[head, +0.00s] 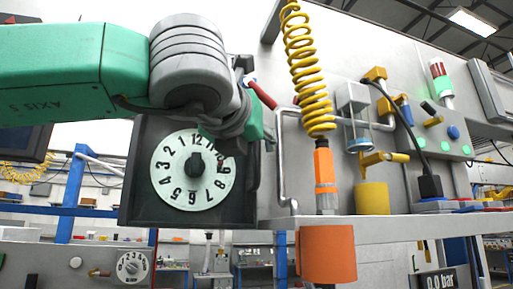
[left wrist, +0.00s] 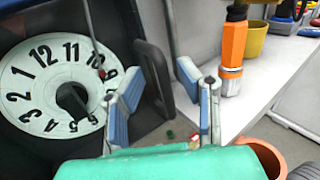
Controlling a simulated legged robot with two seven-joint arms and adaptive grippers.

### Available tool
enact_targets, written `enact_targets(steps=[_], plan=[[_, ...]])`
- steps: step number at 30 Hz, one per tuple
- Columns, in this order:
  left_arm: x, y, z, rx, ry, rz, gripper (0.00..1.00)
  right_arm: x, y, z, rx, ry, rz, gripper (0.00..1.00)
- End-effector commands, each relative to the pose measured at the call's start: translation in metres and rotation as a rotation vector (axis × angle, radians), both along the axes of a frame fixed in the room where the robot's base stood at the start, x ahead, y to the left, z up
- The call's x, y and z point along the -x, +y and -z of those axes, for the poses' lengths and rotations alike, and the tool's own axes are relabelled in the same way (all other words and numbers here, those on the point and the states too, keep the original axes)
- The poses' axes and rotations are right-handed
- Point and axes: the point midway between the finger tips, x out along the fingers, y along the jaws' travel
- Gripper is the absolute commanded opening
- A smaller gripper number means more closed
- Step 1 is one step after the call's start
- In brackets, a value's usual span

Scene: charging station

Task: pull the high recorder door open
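The high recorder is a dark square box with a round white numbered dial (head: 192,170), left of centre in the head view. The dial also fills the left of the left wrist view (left wrist: 55,75). A dark bar handle (left wrist: 155,72) stands at the right edge of its front and looks upright. My left gripper (left wrist: 158,88) is open, with one blue-padded finger on each side of the handle in that picture; I cannot tell whether either touches it. In the head view my wrist hides most of this gripper. The door looks shut. My right gripper is not in view.
Right of the recorder is a grey shelf (head: 400,228) with an orange tool (head: 325,172) under a yellow coiled hose (head: 305,65), and a yellow cup (head: 372,198). An orange pot (head: 327,253) is at the shelf's front. A bent grey pipe (head: 281,160) runs close by the recorder.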

Motion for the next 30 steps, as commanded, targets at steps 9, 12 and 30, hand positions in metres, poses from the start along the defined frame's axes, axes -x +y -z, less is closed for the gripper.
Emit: enact_targets(steps=[9, 12, 30], plan=[[0.065, 0.018, 0.0, -0.002, -0.003, 0.0, 0.31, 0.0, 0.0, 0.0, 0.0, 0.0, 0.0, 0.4], [0.08, 0.023, 0.0, -0.002, -0.001, -0.001, 0.31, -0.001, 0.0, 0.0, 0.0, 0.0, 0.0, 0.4], [0.097, 0.028, 0.002, -0.002, 0.002, -0.002, 0.31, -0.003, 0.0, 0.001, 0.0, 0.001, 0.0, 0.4]])
